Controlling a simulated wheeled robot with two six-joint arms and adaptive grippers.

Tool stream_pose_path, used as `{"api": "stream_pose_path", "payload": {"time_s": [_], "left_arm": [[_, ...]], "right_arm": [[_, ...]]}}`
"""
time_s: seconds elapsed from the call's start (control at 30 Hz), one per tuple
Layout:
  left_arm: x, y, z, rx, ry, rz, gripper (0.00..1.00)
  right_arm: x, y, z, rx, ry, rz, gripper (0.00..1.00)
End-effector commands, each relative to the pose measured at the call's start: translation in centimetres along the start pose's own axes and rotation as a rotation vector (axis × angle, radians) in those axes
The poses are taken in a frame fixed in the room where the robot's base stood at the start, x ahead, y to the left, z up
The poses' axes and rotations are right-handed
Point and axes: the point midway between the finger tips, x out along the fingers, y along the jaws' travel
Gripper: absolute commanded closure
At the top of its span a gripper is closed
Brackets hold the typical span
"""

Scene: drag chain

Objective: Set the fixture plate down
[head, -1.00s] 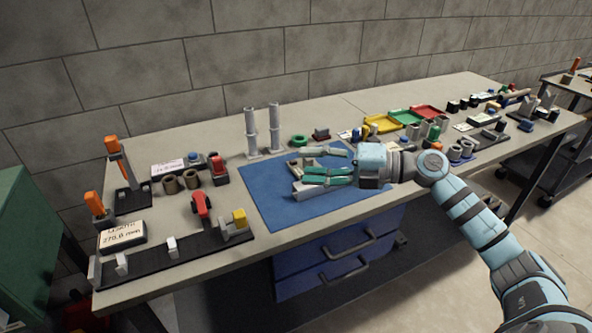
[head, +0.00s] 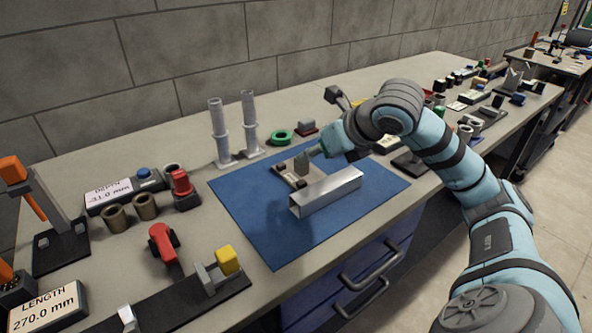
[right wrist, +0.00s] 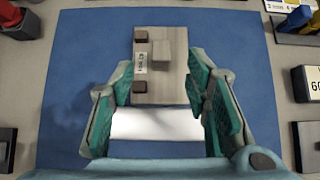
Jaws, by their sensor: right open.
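The fixture plate (head: 284,173) lies on the blue mat (head: 245,205) behind a silver metal profile (head: 325,194). In the right wrist view the plate (right wrist: 174,84) is a flat light-brown rectangle with dark corner blocks, a white label and a grey block. My right gripper (head: 308,162) is at the plate, partly hidden by its own wrist in the head view. In the right wrist view its teal fingers (right wrist: 165,78) are apart, one on each side of the plate's near part; contact cannot be told. My left gripper is not in view.
Two grey posts (head: 235,133) and a green ring (head: 282,137) stand behind the mat. A red-topped block (head: 184,188) and a black fixture with a yellow block (head: 228,261) are left of it.

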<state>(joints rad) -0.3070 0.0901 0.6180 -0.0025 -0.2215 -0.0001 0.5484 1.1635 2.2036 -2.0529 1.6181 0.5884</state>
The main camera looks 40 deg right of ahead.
Motion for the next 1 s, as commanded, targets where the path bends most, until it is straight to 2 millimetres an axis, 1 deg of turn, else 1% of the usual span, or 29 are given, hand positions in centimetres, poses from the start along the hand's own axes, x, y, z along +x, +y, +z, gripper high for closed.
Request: {"api": "stream_pose_path", "payload": {"time_s": [0.03,0.2,0.3,0.4,0.5,0.63,0.67,0.9,0.93,1.0], "left_arm": [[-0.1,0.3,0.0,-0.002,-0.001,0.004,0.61],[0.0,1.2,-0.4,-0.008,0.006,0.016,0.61],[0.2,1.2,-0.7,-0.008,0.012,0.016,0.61],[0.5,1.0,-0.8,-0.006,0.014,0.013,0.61],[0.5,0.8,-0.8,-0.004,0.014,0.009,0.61],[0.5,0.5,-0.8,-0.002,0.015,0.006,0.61],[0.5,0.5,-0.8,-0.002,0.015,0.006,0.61],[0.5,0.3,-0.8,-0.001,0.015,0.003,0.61],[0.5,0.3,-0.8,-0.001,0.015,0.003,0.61],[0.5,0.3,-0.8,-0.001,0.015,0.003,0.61]], "right_arm": [[0.9,0.1,0.0,0.004,0.000,0.005,0.57],[3.3,0.1,0.1,0.003,0.001,0.005,0.57],[5.4,0.2,0.2,0.004,0.002,0.008,0.57],[7.1,0.2,0.2,0.002,0.001,0.008,0.57],[7.6,0.2,0.2,-0.002,0.002,0.005,0.57],[7.5,0.1,0.3,-0.002,0.001,0.005,0.57],[7.5,0.2,0.3,-0.002,0.001,0.005,0.60],[7.5,0.2,0.3,-0.002,0.001,0.005,0.98],[7.5,0.2,0.3,-0.002,0.001,0.005,1.00],[7.5,0.2,0.3,-0.002,0.001,0.006,1.00]]}}
